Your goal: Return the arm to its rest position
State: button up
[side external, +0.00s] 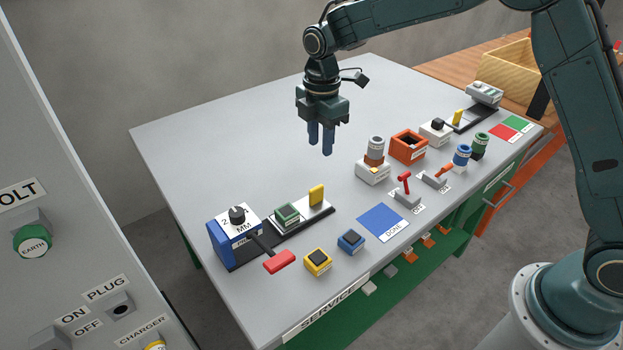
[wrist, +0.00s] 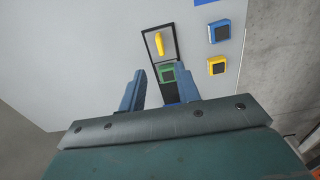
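My gripper (side external: 320,137) hangs above the grey table (side external: 235,120), fingers pointing down, with clear space under it. In the wrist view its two blue fingers (wrist: 153,95) stand apart with nothing held between them. Beyond the fingertips in that view are a green block (wrist: 167,75) and a yellow piece (wrist: 159,43) on a black-edged base. My arm reaches in from the upper right in the side view.
A blue press-like box (side external: 222,245) with a red-handled lever (side external: 279,262) stands at the table's near left. The table's back left is clear.

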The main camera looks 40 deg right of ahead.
jog(key=s+d+r+m+t, duration=0.1)
jog(key=s+d+r+m, duration=0.25)
jog(key=s+r, duration=0.35)
jog(key=s+d+r+m+t, duration=0.2)
jog(key=s+d+r+m, duration=0.1)
jog(key=s+r+m, duration=0.3)
jog(key=s+d+r+m+t, duration=0.1)
jog(key=s+m, duration=0.7)
jog(key=s, duration=1.2)
jog(key=shift+d+t, duration=0.8)
jog(key=shift+d, duration=0.35)
